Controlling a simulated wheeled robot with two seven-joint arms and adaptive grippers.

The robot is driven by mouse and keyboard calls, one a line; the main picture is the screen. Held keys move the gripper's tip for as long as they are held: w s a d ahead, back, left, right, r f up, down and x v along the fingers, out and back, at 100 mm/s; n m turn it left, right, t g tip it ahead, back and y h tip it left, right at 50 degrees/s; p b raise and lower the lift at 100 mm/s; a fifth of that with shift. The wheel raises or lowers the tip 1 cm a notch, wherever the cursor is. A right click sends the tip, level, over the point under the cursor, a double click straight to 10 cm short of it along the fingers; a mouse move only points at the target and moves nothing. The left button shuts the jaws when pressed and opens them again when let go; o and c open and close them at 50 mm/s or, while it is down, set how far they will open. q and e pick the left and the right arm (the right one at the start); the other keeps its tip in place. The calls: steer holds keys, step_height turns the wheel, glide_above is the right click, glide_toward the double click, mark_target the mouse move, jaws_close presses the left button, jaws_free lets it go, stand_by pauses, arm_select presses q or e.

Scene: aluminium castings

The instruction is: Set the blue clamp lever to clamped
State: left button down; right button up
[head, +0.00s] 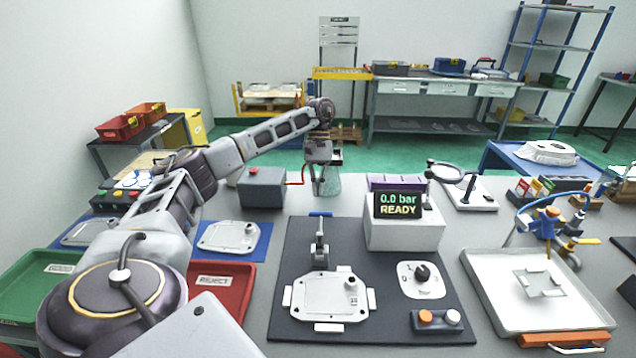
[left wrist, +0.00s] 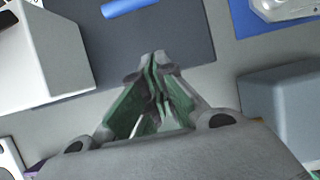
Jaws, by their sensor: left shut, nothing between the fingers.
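The blue clamp lever (head: 320,214) shows as a short blue bar at the back of a grey clamp (head: 320,245), behind a light casting plate (head: 328,295) on the dark mat (head: 390,322). In the left wrist view the blue bar (left wrist: 125,6) lies at the top edge, partly cut off. My left gripper (head: 321,190) is above the table just behind the lever, apart from it, pointing down. In the left wrist view its fingers (left wrist: 157,62) are together with nothing between them. My right gripper is not in view.
A display box (head: 405,232) reading "0.0 bar READY" stands right of the clamp. A black knob (head: 422,272) and a two-button box (head: 438,320) are in front of it. A red tray (head: 232,293) is left of the mat.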

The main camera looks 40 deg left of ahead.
arm_select(q)
steer(key=x, duration=0.5)
steer(key=shift+s+f, duration=0.15)
steer(key=shift+s+d+f, duration=0.15)
steer(key=shift+f, duration=0.05)
steer(key=shift+s+d+r, duration=0.15)
steer(key=shift+r, duration=0.15)
steer(key=shift+s+d+r, duration=0.35)
steer(key=shift+s+r, duration=0.05)
steer(key=shift+r, duration=0.15)
steer(key=shift+s+d+r, duration=0.35)
steer(key=shift+s+r, duration=0.05)
steer(key=shift+r, duration=0.1)
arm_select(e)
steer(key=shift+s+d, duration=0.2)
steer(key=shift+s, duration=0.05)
arm_select(q)
steer(key=shift+a, duration=0.1)
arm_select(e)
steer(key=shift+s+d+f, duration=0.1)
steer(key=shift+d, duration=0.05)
